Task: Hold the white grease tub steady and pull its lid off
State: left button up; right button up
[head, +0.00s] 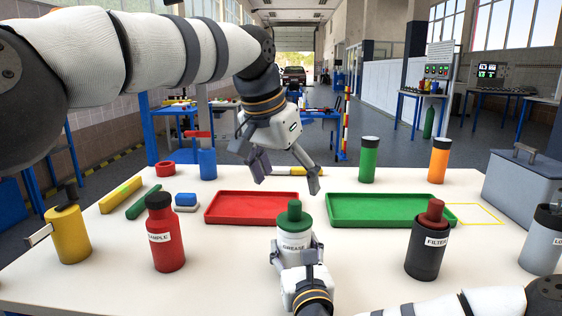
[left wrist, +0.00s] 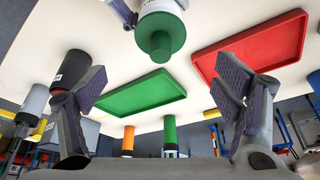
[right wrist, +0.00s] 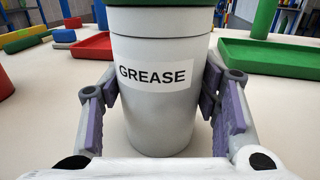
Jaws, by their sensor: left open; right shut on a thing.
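The white grease tub (head: 293,241) stands upright on the table, with its label facing me. Its green lid (head: 294,217) with a raised knob is on top; in the left wrist view the lid (left wrist: 160,42) shows at the upper middle. My right gripper (head: 296,255) is shut around the tub's body; the right wrist view shows its fingers against both sides of the tub (right wrist: 155,110). My left gripper (head: 287,182) is open and empty, above and behind the tub, pointing down. It is apart from the lid.
A red tray (head: 252,221) and a green tray (head: 385,224) lie behind the tub. A red bottle (head: 165,238) and yellow can (head: 70,235) stand left. A dark filter canister (head: 424,255) stands right. Green (head: 369,162) and orange (head: 439,163) cylinders stand at the back.

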aim_at(298, 202)
pick_arm(q)
jog(key=x, duration=0.8)
jog(key=c, duration=1.6)
jog(key=shift+s+d, duration=0.1)
jog(key=shift+d, duration=0.1)
jog(key=shift+c, duration=0.3)
pick_arm(e)
jog(key=shift+a, duration=0.1)
pick_arm(q)
jog(key=shift+r, duration=0.15)
jog(key=shift+c, duration=0.5)
jog(key=shift+d+r, duration=0.1)
jog(key=shift+r, duration=0.55)
jog(key=shift+c, duration=0.6)
jog(key=shift+a+r, duration=0.2)
jog(key=shift+r, duration=0.65)
pick_arm(e)
jog(key=o, duration=1.4)
jog(key=shift+o, duration=0.2)
jog(key=shift+s, duration=0.1)
